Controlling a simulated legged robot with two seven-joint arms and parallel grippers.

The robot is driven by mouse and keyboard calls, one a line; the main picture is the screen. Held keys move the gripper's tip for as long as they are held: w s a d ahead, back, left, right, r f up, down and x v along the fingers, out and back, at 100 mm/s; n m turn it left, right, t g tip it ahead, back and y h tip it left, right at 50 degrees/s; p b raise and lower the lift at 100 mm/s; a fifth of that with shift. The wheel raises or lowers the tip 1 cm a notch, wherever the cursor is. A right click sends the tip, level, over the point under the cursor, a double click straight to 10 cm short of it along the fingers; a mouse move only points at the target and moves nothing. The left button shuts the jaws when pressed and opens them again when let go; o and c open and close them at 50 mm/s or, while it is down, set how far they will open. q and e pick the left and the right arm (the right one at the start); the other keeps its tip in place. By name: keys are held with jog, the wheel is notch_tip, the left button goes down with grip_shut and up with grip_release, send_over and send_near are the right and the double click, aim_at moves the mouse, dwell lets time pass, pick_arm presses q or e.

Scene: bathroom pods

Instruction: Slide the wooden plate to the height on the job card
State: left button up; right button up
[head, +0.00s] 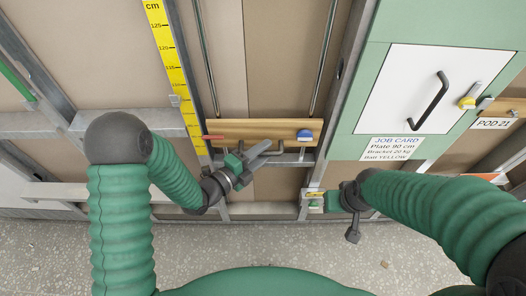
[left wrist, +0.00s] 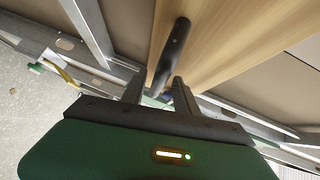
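The wooden plate (head: 255,128) is a level board between two upright rails, with a red pointer (head: 213,137) at its left end and a blue knob (head: 305,135) at its right. The yellow cm scale (head: 172,60) stands to its left; its marks beside the pointer are too small to read. The job card (head: 392,148) reads plate 90 cm. My left gripper (head: 258,154) is at the plate's lower edge. In the left wrist view its fingers (left wrist: 157,92) are apart, with the plate's dark handle (left wrist: 172,52) reaching between them; contact is unclear. My right gripper (head: 335,200) is low at right.
Metal frame bars (head: 262,208) run below the plate.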

pick_arm(q)
jog(key=shift+a, duration=0.1)
jog(key=p+v, duration=0.4)
jog(key=v, duration=1.2)
jog(key=shift+s+a, duration=0.25)
jog(key=shift+s, duration=0.05)
